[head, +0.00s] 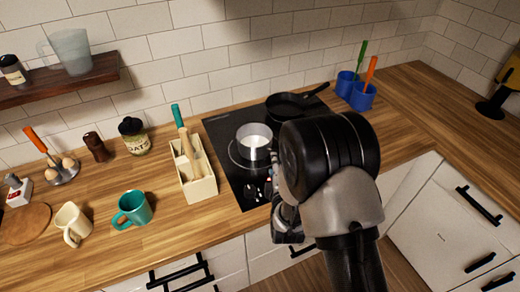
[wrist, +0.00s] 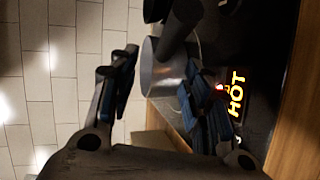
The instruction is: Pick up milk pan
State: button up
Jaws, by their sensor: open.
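The milk pan (head: 254,141) is a small silver pan with white inside, upright on the black cooktop (head: 222,133). In the wrist view its metal side (wrist: 160,75) and a dark handle (wrist: 179,28) show ahead of my gripper (wrist: 160,64). My gripper is open, with one finger in the picture to the left of the pan and one to the right. I see no clear contact with the pan. In the head view my arm hides most of the gripper and the pan's near right side.
A black frying pan (head: 290,105) sits behind the milk pan. A cream utensil box (head: 199,187) stands left of the cooktop. Blue cups (head: 362,97) with utensils stand at the right. A glowing "HOT" sign (wrist: 236,93) shows on the cooktop. Counter space right of my arm is clear.

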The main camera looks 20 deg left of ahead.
aim_at(276, 151)
jog(key=x, duration=0.3)
jog(key=shift+w+f, duration=0.1)
jog(key=shift+w, duration=0.15)
jog(key=shift+f+b+x, duration=0.15)
jog(key=shift+b+x, duration=0.2)
jog(key=shift+x, duration=0.95)
jog(key=shift+f+b+x, duration=0.15)
jog(key=shift+b+x, duration=0.2)
jog(key=shift+x, duration=1)
jog(key=shift+s, duration=0.1)
jog(key=shift+c, duration=0.2)
grip_shut()
jog(key=shift+r, duration=0.2)
